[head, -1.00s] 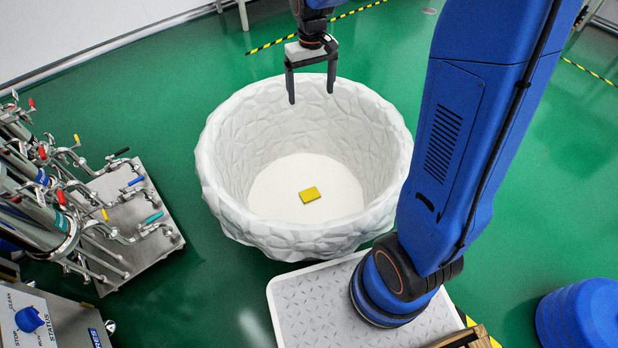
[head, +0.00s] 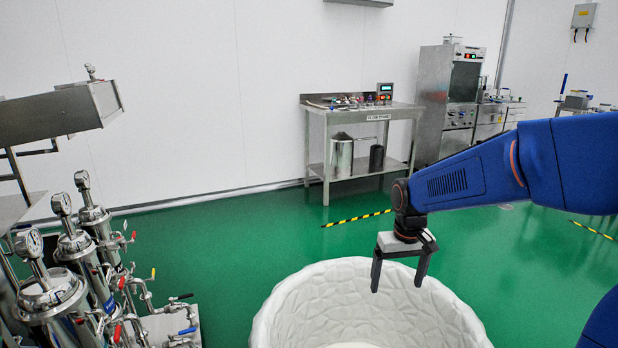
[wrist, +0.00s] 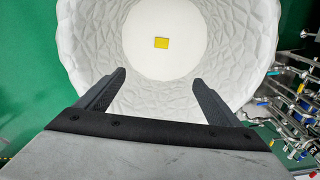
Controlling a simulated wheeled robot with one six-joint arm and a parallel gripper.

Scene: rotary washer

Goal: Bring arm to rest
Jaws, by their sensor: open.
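My gripper (head: 398,284) is open and empty in the head view. Its fingers point down over the white, faceted round tub (head: 290,318). My blue arm reaches in from the right edge. In the wrist view my gripper (wrist: 160,82) shows two dark fingers spread apart. Beyond them is the inside of the tub (wrist: 92,40). A small yellow block (wrist: 161,43) lies on the tub's floor, well apart from the fingers. The block is out of sight in the head view.
Steel cylinders with gauges and valves (head: 85,245) stand at the left. A steel table (head: 350,113) and a tall steel machine (head: 450,100) stand by the back wall. Open green floor (head: 220,240) lies between the tub and the wall.

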